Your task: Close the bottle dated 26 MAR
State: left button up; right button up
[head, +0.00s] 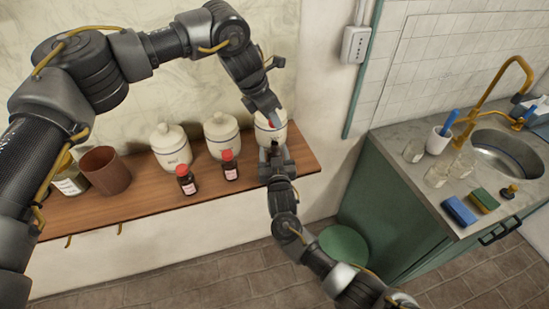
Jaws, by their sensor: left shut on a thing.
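Two small dark bottles with red caps and pale labels stand on the wooden shelf, one at the left (187,181) and one beside it (229,167). The dates on their labels are too small to read. My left gripper (269,114) reaches down from above at the shelf's right end and is shut on a small red thing (271,123), which looks like a cap. My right gripper (274,151) is just below it, pointing up the picture. Any bottle between the two grippers is mostly hidden, and I cannot tell whether the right jaws are closed.
Lidded white jars (171,150) stand along the back of the shelf (140,195), one behind my grippers. A brown cup (105,171) and a glass jar (69,181) are at the left. A counter (410,180) with a sink (508,154), sponges and glass jars is at the right.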

jog(key=c, duration=1.1)
pick_arm(q)
send_over(275, 143)
jog(key=a, duration=0.1)
jog(key=shift+s+f, duration=0.2)
jog(key=shift+f, duration=2.35)
jog(key=shift+f, duration=0.1)
jog(key=shift+f, duration=0.75)
jog(key=shift+f, duration=0.6)
pick_arm(e)
grip_shut()
